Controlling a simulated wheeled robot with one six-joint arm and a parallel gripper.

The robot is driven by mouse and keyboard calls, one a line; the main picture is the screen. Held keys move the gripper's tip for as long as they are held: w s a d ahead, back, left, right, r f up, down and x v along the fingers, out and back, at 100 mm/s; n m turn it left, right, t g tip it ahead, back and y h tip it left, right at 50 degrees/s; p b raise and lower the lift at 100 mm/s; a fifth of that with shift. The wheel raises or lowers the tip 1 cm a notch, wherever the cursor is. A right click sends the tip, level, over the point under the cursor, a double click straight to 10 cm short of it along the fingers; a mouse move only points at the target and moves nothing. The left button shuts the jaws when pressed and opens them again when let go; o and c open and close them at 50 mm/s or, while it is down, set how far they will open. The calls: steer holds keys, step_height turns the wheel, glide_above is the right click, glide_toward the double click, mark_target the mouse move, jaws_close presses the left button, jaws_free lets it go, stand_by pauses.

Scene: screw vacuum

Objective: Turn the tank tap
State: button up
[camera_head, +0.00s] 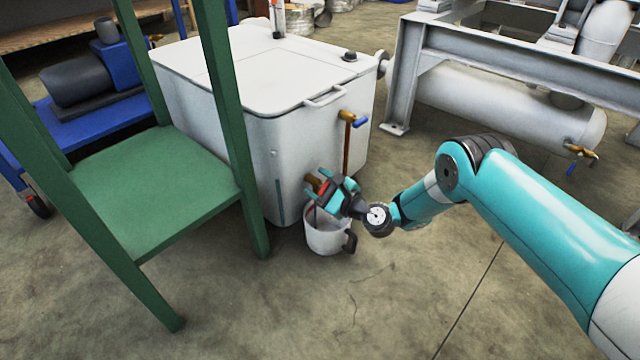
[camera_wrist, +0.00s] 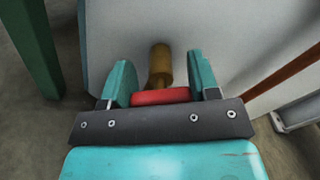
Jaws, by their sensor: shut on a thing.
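The white tank (camera_head: 290,150) stands on the floor left of centre. Low on its front is a brass tap (camera_head: 311,181) with a red handle (camera_head: 324,188). In the wrist view the brass spout (camera_wrist: 160,65) comes out of the tank wall, and the red handle (camera_wrist: 160,96) lies crosswise between the fingers. My gripper (camera_head: 330,187) is shut on the red handle; its two teal fingers also show in the wrist view (camera_wrist: 161,82). A second brass tap (camera_head: 347,116) with a blue handle (camera_head: 360,122) sits higher on the tank, with a brown pipe below it.
A white pot (camera_head: 325,240) with a dark handle stands on the floor below the red tap, under my gripper. A green frame (camera_head: 155,185) stands close to the left. A grey metal frame (camera_head: 405,80) with a white cylinder stands at right. The front floor is clear.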

steer(key=o, duration=0.9)
steer(key=shift+s+d, duration=0.1)
steer(key=p+v, duration=0.1)
steer(key=v, duration=0.1)
steer(key=p+v, duration=0.3)
steer(key=v, duration=0.1)
steer(key=shift+r, duration=0.3)
steer(key=shift+f+p+v, duration=0.2)
steer(key=shift+p+v, duration=2.6)
steer(key=shift+p, duration=1.4)
steer(key=shift+f+p+v, duration=0.2)
steer(key=shift+p+v, duration=2.6)
steer(key=shift+p, duration=1.4)
